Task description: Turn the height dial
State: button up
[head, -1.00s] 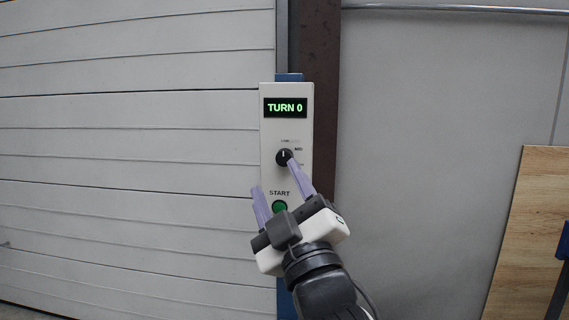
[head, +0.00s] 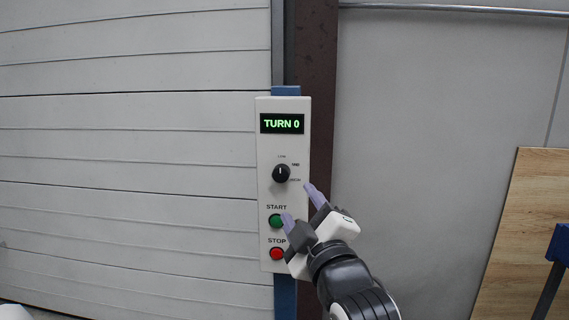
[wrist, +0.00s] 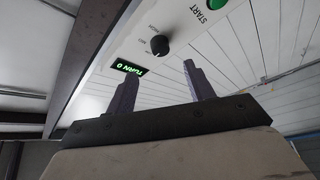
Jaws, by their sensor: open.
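The height dial (head: 281,173) is a black knob with a white pointer line on a white control panel (head: 264,205). Its pointer is upright, toward the LOW label, with MID and a partly blurred HIGH label to its right. The dial also shows in the wrist view (wrist: 159,46). The display (head: 282,124) above it reads TURN 0. My gripper (head: 299,202) is open and empty, below and right of the dial. Its fingers are apart from the dial; in the wrist view the two purple fingers (wrist: 160,88) have nothing between them.
A green START button (head: 276,221) and a red STOP button (head: 277,254) sit below the dial. The panel is on a blue post (head: 286,91) beside a brown column (head: 316,60). A wooden board (head: 520,220) leans at the right.

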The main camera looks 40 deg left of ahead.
aim_at(282, 177)
jog(key=p, duration=0.3)
jog(key=shift+w+a+r, duration=0.15)
jog(key=shift+a+r, duration=0.15)
jog(key=shift+r, duration=0.05)
jog(key=p, duration=0.3)
jog(key=shift+a+p, duration=0.15)
jog(key=shift+p, duration=0.2)
jog(key=p+x, duration=0.2)
jog(key=x, duration=0.5)
jog(key=shift+w+a+p, duration=0.2)
jog(key=shift+a+p, duration=0.05)
jog(key=shift+p, duration=0.15)
jog(key=shift+w+a+f, duration=0.1)
jog(key=shift+w+a, duration=0.1)
jog(key=shift+a, duration=0.1)
jog(key=shift+c, duration=0.3)
jog(key=c, duration=0.9)
